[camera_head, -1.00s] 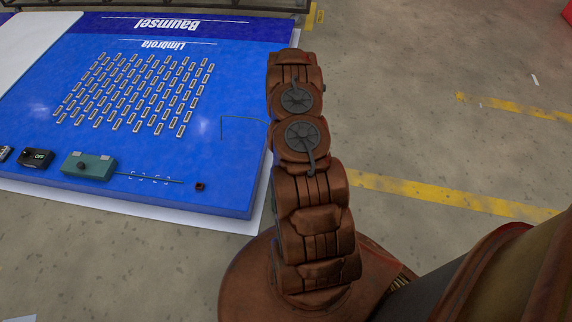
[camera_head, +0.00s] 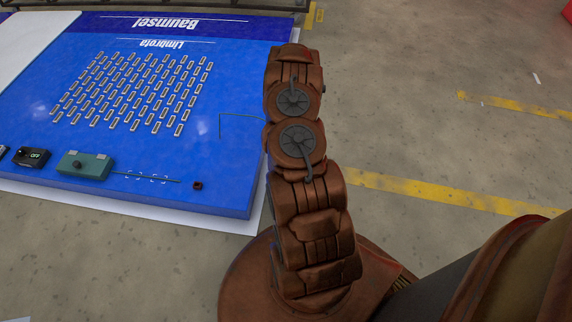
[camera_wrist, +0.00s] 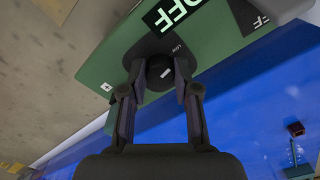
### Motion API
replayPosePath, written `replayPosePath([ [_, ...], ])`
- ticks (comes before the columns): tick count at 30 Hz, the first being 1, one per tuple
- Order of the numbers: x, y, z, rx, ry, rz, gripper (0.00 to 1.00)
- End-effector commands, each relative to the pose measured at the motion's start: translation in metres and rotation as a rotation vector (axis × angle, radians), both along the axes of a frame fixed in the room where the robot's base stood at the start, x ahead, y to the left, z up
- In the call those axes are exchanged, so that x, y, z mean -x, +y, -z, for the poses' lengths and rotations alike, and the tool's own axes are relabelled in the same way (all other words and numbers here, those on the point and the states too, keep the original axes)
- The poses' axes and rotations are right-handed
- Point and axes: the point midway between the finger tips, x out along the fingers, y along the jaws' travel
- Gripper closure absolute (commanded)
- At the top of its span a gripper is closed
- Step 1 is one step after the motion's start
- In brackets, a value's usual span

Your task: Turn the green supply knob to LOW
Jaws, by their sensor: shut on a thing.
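In the wrist view a green supply box (camera_wrist: 103,70) fills the upper middle. Its round black knob (camera_wrist: 160,77) carries a short white mark. A small "Low" label sits beside the knob, and a larger white-on-black "OFF" label (camera_wrist: 176,12) lies farther up. My gripper (camera_wrist: 157,78) is shut on the knob, with one finger on each side. In the head view my gripper and the box it holds are not visible; my brown arm (camera_head: 300,140) blocks part of that area.
In the head view a large blue board (camera_head: 150,190) bears rows of small LED pieces. A teal box (camera_head: 95,164) with a dark knob and a black unit (camera_head: 30,157) with a lit green readout stand along its front edge. A small dark red block (camera_head: 197,185) lies near the corner.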

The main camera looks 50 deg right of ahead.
Motion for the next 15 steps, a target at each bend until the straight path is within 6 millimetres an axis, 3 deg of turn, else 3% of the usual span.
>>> replayPosePath([
  [11, 0.0034, 0.0008, 0.0010, -0.004, 0.007, -0.003, 1.00],
  [12, 0.0034, 0.0008, 0.0010, -0.004, 0.007, -0.002, 0.68],
  [15, 0.0026, 0.0008, 0.0008, -0.003, 0.005, -0.003, 0.59],
])
